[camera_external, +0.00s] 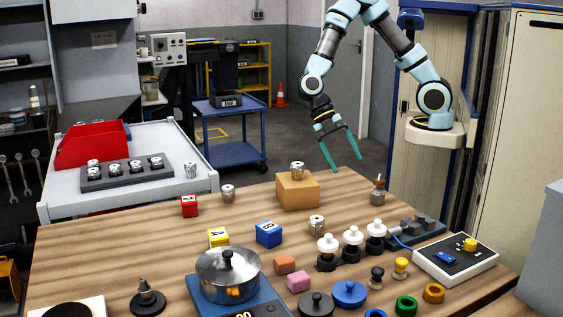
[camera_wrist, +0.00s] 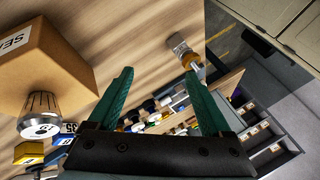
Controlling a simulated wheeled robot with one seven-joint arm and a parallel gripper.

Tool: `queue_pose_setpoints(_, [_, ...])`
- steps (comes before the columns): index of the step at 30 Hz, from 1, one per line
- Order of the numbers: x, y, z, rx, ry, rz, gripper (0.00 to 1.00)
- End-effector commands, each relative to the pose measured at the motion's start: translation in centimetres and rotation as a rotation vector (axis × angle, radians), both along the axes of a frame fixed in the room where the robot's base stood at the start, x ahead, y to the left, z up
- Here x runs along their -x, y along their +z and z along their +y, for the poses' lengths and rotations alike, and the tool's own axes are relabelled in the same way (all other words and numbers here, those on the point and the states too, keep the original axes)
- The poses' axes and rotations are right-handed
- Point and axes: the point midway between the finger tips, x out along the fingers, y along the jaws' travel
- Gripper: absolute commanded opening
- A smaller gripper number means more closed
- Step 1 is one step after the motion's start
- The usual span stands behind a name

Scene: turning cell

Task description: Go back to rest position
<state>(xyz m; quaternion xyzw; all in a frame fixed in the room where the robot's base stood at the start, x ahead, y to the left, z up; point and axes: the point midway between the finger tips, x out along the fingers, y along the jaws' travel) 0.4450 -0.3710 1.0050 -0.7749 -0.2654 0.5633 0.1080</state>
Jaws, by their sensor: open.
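My gripper (camera_external: 342,163) hangs from my blue-and-black arm above the far edge of the wooden table (camera_external: 130,245). Its two green fingers are spread apart with nothing between them. In the wrist view my gripper (camera_wrist: 158,100) also shows open and empty. A cardboard box (camera_external: 298,192) stands on the table to the left of the fingers, apart from them. A metal collet (camera_external: 297,170) sits on top of the box. In the wrist view the box (camera_wrist: 62,60) is at upper left and a metal collet (camera_wrist: 40,112) is below it.
A small metal item with a brass top (camera_external: 377,192) stands right of my gripper. Colored cubes, white-topped holders, a steel pot (camera_external: 228,272) and a switch panel (camera_external: 455,258) crowd the front. A grey cart (camera_external: 195,185) holds a red bin (camera_external: 92,145). Air around my gripper is free.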

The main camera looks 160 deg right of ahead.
Motion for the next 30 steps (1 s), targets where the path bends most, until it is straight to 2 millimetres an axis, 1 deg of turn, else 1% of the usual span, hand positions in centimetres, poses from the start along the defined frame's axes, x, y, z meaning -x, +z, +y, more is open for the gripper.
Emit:
queue_pose_setpoints(1, [-1.1, -1.5, 0.9, 0.029, -0.008, 0.046, 0.83])
queue_pose_setpoints(3, [-2.5, -2.6, 1.8, 0.071, -0.039, 0.101, 0.83])
queue_pose_setpoints(6, [-4.2, -3.8, 3.1, 0.136, -0.089, 0.161, 0.83])
queue_pose_setpoints(8, [-5.0, -4.0, 3.9, 0.175, -0.114, 0.191, 0.83])
queue_pose_setpoints(12, [-5.0, -3.4, 6.7, 0.257, -0.134, 0.252, 0.83])
queue_pose_setpoints(14, [-5.0, -3.1, 7.8, 0.292, -0.145, 0.268, 0.83])
queue_pose_setpoints(19, [-4.6, -2.0, 11.2, 0.391, -0.183, 0.294, 0.83])
queue_pose_setpoints(25, [-4.0, -0.5, 14.6, 0.472, -0.24, 0.281, 0.83])
queue_pose_setpoints(30, [-3.0, 0.9, 17.5, 0.511, -0.288, 0.249, 0.83])
